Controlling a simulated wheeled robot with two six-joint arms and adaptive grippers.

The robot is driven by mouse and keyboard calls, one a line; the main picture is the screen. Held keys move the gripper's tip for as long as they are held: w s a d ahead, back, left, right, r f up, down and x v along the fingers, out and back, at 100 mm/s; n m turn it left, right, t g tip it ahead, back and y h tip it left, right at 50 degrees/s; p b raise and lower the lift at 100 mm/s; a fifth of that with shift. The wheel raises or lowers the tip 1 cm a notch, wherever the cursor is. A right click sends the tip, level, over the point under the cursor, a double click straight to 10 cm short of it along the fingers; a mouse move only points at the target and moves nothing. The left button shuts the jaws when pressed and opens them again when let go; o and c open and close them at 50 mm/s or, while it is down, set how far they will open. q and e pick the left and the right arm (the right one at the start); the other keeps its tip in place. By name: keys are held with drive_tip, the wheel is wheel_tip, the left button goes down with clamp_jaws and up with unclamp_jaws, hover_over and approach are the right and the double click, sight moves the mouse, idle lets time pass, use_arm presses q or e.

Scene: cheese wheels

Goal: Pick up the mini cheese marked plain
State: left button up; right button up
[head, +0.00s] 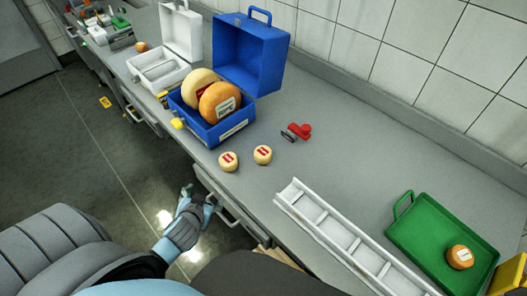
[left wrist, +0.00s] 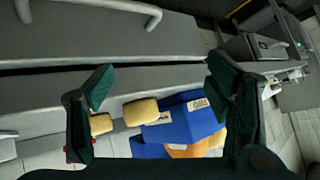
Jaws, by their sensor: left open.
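Two pale mini cheeses with red labels, a left one (head: 228,161) and a right one (head: 262,154), sit on the counter before the blue case. An orange mini cheese with a whitish label (head: 459,257) lies on the green tray. Another orange one (head: 141,46) is farther back. The label words are too small to read, so I cannot tell which is plain. My left gripper (head: 187,193) is open and empty, off the counter's front edge. In the left wrist view its fingers (left wrist: 160,82) frame two pale mini cheeses (left wrist: 140,112) beyond them. My right gripper is not in view.
The open blue case (head: 240,126) holds two big cheese wheels (head: 219,101). A white case (head: 160,70) stands behind it. A white slotted rack (head: 320,222), the green tray (head: 408,232) and a red-and-grey item (head: 299,131) are rightward. Drawer handles stick out near my left gripper.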

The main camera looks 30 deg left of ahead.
use_arm(q)
drive_tip(key=w+r+m+t+h, duration=0.1)
drive_tip(key=w+r+t, duration=0.1)
drive_tip(key=w+r, duration=0.1)
drive_tip(key=w+r+m+t+h, duration=0.1)
drive_tip(key=w+r+t+h, duration=0.1)
drive_tip(key=w+r+t, duration=0.1)
drive_tip(key=w+r+m+t+h, duration=0.2)
drive_tip(key=w+r, duration=0.3)
drive_tip(key=r, duration=0.2)
drive_tip(key=shift+w+d+r, duration=0.1)
drive_tip(key=shift+w+d, duration=0.1)
drive_tip(key=shift+w, duration=0.05)
drive_tip(key=d+m+h, duration=0.2)
drive_tip(key=h, duration=0.2)
drive_tip(key=m+g+h, duration=0.2)
drive_tip(key=g, duration=0.3)
approach(258, 154)
drive_tip(key=b+x, duration=0.3)
drive_tip(key=x, duration=0.8)
drive_tip(key=shift+s+b, duration=0.1)
drive_tip(key=shift+b, duration=0.3)
drive_tip(key=shift+c, duration=0.2)
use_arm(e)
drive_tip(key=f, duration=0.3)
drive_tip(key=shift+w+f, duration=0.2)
use_arm(q)
drive_tip(key=shift+r, duration=0.1)
drive_tip(key=c, duration=1.3)
